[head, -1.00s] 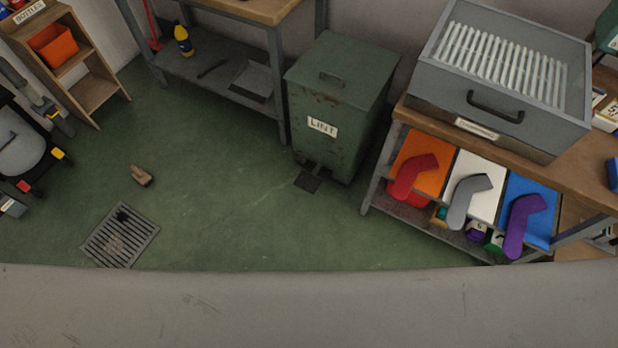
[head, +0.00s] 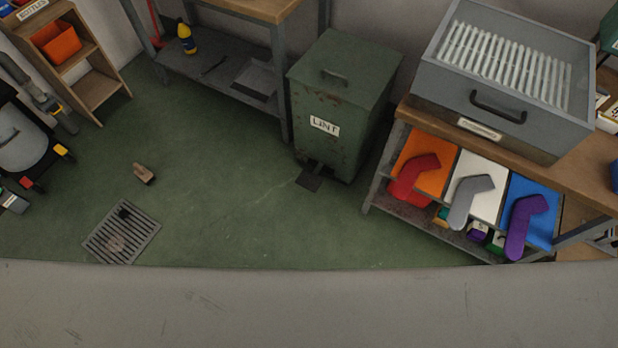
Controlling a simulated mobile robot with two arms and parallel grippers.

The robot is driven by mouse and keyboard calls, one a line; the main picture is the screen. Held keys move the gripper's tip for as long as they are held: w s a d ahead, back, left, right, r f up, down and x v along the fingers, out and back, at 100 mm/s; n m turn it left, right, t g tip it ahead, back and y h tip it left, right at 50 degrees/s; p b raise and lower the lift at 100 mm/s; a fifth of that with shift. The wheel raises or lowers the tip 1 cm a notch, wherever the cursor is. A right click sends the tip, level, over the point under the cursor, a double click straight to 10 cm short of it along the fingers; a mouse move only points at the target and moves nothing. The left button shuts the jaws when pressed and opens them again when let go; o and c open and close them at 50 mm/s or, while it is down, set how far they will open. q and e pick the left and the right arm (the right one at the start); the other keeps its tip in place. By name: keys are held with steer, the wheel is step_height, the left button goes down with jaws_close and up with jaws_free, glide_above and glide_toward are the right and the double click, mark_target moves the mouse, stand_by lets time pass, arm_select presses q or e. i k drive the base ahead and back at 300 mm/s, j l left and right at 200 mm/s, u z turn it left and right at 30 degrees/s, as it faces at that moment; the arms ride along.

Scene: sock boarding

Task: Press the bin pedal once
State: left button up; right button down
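A green, rust-marked bin (head: 328,152) with a white label reading LINT stands on the floor between two workbenches. Its lid is shut and has a handle on top. A dark flat pedal (head: 309,180) sticks out low at the bin's front, just above or on the floor; I cannot tell which. Neither of my grippers shows in the head view. Nothing touches the pedal.
Green floor before the bin is open. A floor grate (head: 121,232) and a small brown object (head: 144,173) lie to the left. A pale grey surface (head: 300,305) fills the foreground.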

mark_target(312, 182)
steer(key=i+j+z, duration=0.45)
steer(key=i+j, duration=0.9)
